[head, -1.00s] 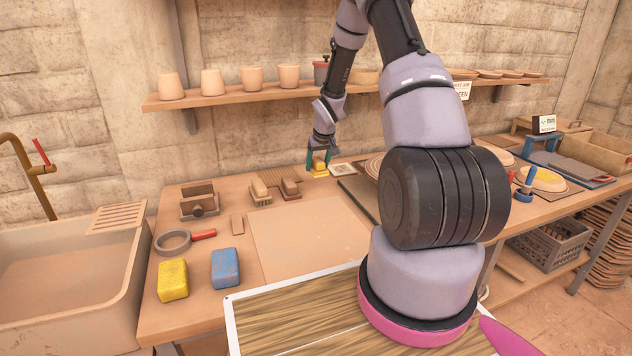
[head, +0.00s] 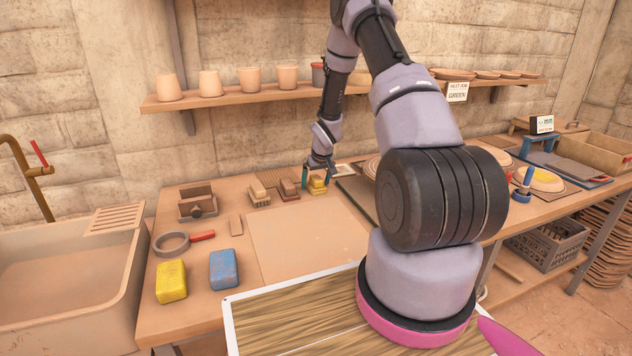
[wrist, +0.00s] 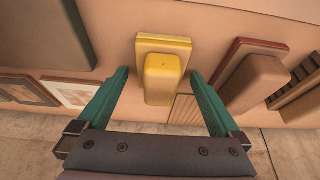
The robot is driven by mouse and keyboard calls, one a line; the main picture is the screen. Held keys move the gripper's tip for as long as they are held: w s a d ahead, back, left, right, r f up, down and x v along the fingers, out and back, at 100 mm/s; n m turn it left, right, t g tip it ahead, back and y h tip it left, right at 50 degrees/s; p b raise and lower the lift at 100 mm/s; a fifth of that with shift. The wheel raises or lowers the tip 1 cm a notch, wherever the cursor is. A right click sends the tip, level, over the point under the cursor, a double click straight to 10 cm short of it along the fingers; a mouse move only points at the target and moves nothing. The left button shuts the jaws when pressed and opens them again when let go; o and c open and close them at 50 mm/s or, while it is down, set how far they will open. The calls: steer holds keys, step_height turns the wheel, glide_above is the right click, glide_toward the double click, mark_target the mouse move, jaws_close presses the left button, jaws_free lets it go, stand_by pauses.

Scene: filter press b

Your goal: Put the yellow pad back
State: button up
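The yellow pad (head: 318,187), a flat base with a raised grip, rests on the bench at the right end of a row of similar tools. In the wrist view the yellow pad (wrist: 163,75) lies between the two teal fingers of my gripper (wrist: 160,80). Gaps show on both sides of its grip, so the fingers look open and apart from it. In the head view my gripper (head: 319,176) is low over the pad and partly hides it.
A red-brown pad (head: 289,190) and a brush (head: 260,194) stand close beside it. Small framed tiles (wrist: 75,93) lie on the other side. A yellow sponge (head: 171,281) and a blue sponge (head: 223,269) lie nearer. The bare board (head: 305,238) in front is clear.

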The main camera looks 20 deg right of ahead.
steer(key=s+a+r+m, duration=0.1)
steer(key=s+r, duration=0.4)
steer(key=r, duration=0.6)
steer(key=s+a+r+t, duration=0.15)
steer(key=s+r, duration=0.35)
steer(key=r, duration=0.6)
steer(key=s+a+r+m+g, duration=0.1)
steer(key=s+a+r, duration=0.1)
steer(key=s+r, duration=0.65)
steer(key=s+a+r+m+t+y, duration=0.1)
steer(key=s+a+r, duration=0.2)
steer(key=s+r, duration=0.4)
steer(key=s+a+r+m+t+y, duration=0.1)
steer(key=s+a+r, duration=0.3)
steer(key=s, duration=0.8)
step_height(320, 180, up, 3)
steer(key=shift+f, duration=0.15)
